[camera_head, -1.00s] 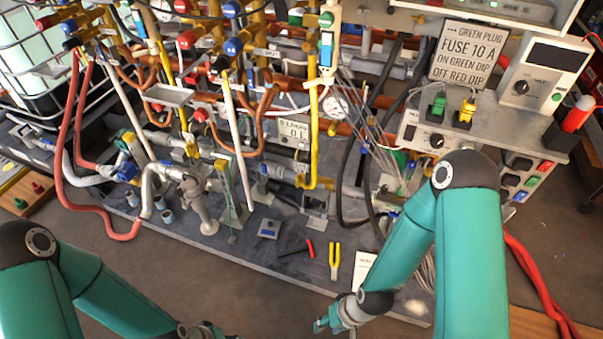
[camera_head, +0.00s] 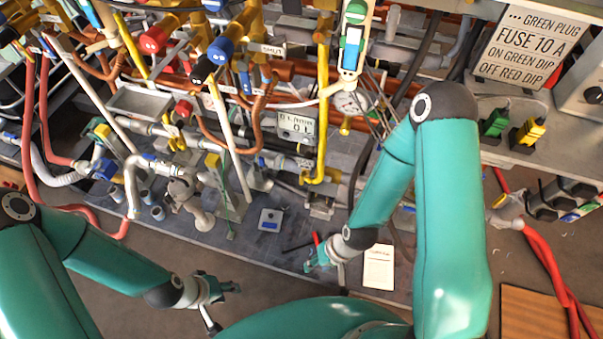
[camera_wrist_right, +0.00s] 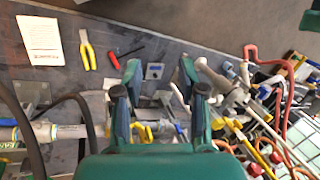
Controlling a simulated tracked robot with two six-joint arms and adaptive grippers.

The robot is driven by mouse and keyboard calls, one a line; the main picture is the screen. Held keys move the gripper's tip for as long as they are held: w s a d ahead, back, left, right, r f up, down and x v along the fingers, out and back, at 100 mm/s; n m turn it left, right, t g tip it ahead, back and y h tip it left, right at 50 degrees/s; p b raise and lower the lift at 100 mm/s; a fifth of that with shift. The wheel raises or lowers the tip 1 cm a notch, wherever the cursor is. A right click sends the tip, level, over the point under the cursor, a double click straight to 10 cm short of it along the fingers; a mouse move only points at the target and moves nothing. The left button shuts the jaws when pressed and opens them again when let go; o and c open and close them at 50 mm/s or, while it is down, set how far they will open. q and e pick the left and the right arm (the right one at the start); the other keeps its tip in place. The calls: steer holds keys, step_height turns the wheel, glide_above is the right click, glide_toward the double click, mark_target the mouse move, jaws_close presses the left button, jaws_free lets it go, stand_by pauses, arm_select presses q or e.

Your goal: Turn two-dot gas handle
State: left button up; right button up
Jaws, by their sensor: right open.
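Yellow gas pipes stand at the manifold, one (camera_head: 322,110) on the right side of the pipework. Red (camera_head: 153,38) and blue (camera_head: 222,50) handles sit at the upper middle of the head view; I cannot tell which handle bears two dots. My right gripper (camera_head: 318,258) is low over the front of the grey board, away from these handles. In the right wrist view its fingers (camera_wrist_right: 158,85) are spread with nothing held between them. My left gripper (camera_head: 222,305) is at the lower left, in front of the board, its fingers apart and empty.
A gauge box (camera_head: 296,126) and white card (camera_head: 379,267) are on the board side. Yellow-handled pliers (camera_wrist_right: 88,50) and a red screwdriver (camera_wrist_right: 128,52) lie on the board. Red hoses (camera_head: 552,265) hang at right. Brown floor is clear in front.

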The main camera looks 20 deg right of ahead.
steer(key=m+t+h+b, duration=0.5)
steer(key=t+h+b, duration=0.9)
steer(key=b, duration=1.5)
glide_toward(301, 180)
steer(key=b+x, duration=0.3)
steer(key=x, duration=0.8)
steer(key=shift+r, duration=0.15)
steer(key=shift+s, duration=0.1)
